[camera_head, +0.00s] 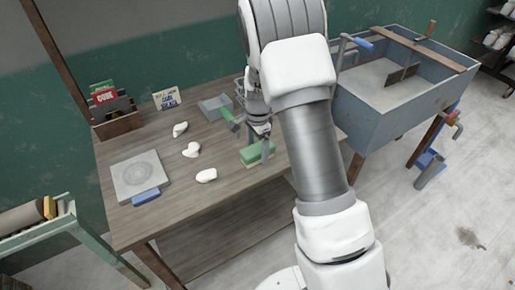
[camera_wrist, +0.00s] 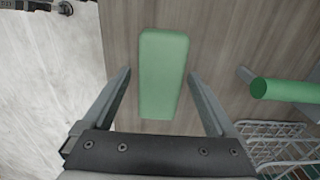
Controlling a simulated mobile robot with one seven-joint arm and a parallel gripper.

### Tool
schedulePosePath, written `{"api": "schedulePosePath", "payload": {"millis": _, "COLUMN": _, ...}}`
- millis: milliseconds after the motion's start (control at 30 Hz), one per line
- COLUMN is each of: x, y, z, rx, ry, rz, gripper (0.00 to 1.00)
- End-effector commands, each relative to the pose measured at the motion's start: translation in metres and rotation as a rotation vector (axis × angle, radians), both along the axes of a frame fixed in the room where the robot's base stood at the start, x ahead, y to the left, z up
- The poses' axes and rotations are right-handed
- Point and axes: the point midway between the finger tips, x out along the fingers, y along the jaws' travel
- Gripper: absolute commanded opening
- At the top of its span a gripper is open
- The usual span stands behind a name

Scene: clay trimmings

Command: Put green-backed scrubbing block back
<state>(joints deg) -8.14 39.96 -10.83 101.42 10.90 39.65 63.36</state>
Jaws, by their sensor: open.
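The green-backed scrubbing block (camera_head: 257,153) lies on the wooden table near its front edge, green side up. In the wrist view the block (camera_wrist: 163,72) lies lengthwise between and ahead of the two fingers. My gripper (camera_wrist: 160,75) is open and empty, with the fingers on either side of the block and a gap to each. In the head view my gripper (camera_head: 262,133) is just above the block. Contact with the block cannot be seen.
A grey tray (camera_head: 212,104) with a green-handled tool (camera_head: 229,119) stands close behind the block; a wire rack (camera_wrist: 275,140) shows in the wrist view. White clay pieces (camera_head: 206,176), a grey slab (camera_head: 135,175) and a blue block (camera_head: 146,197) lie left. A sink (camera_head: 390,115) stands right.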

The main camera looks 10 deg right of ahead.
Motion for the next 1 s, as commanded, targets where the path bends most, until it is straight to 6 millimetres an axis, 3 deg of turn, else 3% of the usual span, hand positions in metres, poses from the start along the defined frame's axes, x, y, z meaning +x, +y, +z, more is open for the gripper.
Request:
{"api": "schedulePosePath", "payload": {"millis": 167, "x": 0.001, "y": 0.000, "z": 0.023, "rx": 0.001, "ry": -0.005, "rz": 0.000, "gripper": 0.92}}
{"api": "schedulePosePath", "payload": {"millis": 500, "x": 0.001, "y": 0.000, "z": 0.095, "rx": 0.000, "ry": -0.004, "rz": 0.001, "gripper": 0.92}}
{"api": "schedulePosePath", "payload": {"millis": 767, "x": -0.001, "y": 0.000, "z": 0.123, "rx": 0.001, "ry": -0.004, "rz": 0.003, "gripper": 0.92}}
{"api": "schedulePosePath", "payload": {"millis": 867, "x": -0.006, "y": 0.000, "z": 0.137, "rx": 0.008, "ry": -0.019, "rz": 0.034, "gripper": 0.92}}
{"api": "schedulePosePath", "payload": {"millis": 1000, "x": -0.027, "y": 0.000, "z": 0.172, "rx": 0.025, "ry": -0.068, "rz": 0.145, "gripper": 0.92}}
